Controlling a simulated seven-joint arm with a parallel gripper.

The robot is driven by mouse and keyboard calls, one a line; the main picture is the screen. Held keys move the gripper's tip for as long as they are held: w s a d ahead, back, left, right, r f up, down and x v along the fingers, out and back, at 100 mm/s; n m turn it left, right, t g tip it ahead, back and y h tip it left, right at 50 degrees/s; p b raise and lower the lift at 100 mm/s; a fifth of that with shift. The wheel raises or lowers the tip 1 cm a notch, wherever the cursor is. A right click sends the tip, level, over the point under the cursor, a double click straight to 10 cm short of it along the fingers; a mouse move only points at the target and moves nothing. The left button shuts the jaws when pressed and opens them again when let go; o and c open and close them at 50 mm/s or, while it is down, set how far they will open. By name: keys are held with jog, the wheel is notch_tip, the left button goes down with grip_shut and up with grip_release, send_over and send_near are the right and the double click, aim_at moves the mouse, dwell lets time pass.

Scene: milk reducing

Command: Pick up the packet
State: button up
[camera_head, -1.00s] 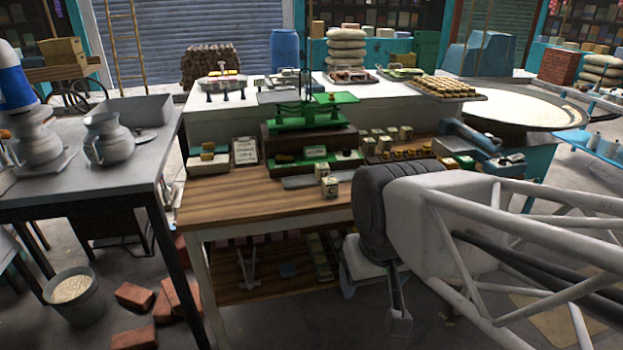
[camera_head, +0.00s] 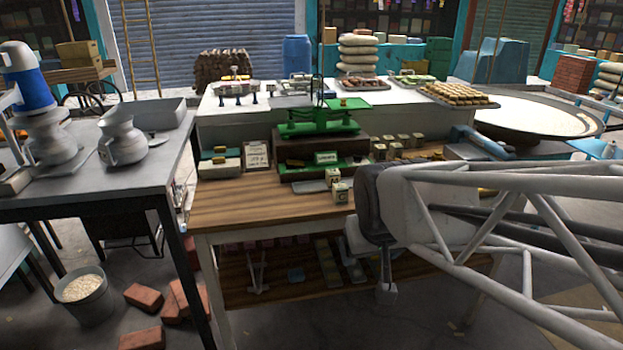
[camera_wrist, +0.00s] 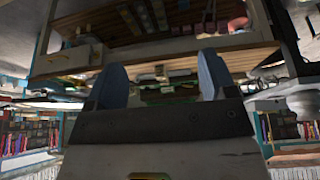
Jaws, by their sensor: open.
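I cannot tell which packet the task means. Similar small packets (camera_head: 394,151) stand in rows further back, partly behind my arm. In the wrist view my gripper (camera_wrist: 161,72) shows two blue fingers wide apart with nothing held between them. In the head view my arm's dark wrist hangs at the table's front right, apart from the two packets.
The wooden table (camera_head: 235,205) has bare room at its front left. A green balance scale (camera_head: 318,128) stands behind the packets, and a printed card (camera_head: 257,155) stands left of it. A grey metal table (camera_head: 70,188) with jugs is at left. Bricks (camera_head: 143,297) lie on the floor.

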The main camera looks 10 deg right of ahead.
jog(key=w+d+f+t, duration=0.1)
jog(key=w+f+t, duration=0.1)
jog(key=w, duration=0.6)
jog(key=w+d+f+t, duration=0.1)
jog(key=w+d+t, duration=0.1)
jog(key=w, duration=0.6)
jog(key=t, duration=0.6)
send_near(342, 193)
jog(key=w+f+t, duration=0.1)
jog(key=w, duration=0.1)
jog(key=w+f+t, duration=0.1)
jog(key=shift+w+d+f+t, duration=0.15)
jog(key=shift+w+f+t, duration=0.1)
jog(key=shift+w+t, duration=0.1)
jog(key=shift+w+d+f+t, duration=0.15)
jog(key=shift+w+f+t, duration=0.1)
jog(key=shift+f, duration=0.1)
jog(key=shift+w, duration=1.25)
jog(key=shift+w+r, duration=0.15)
jog(key=shift+w, duration=2.45)
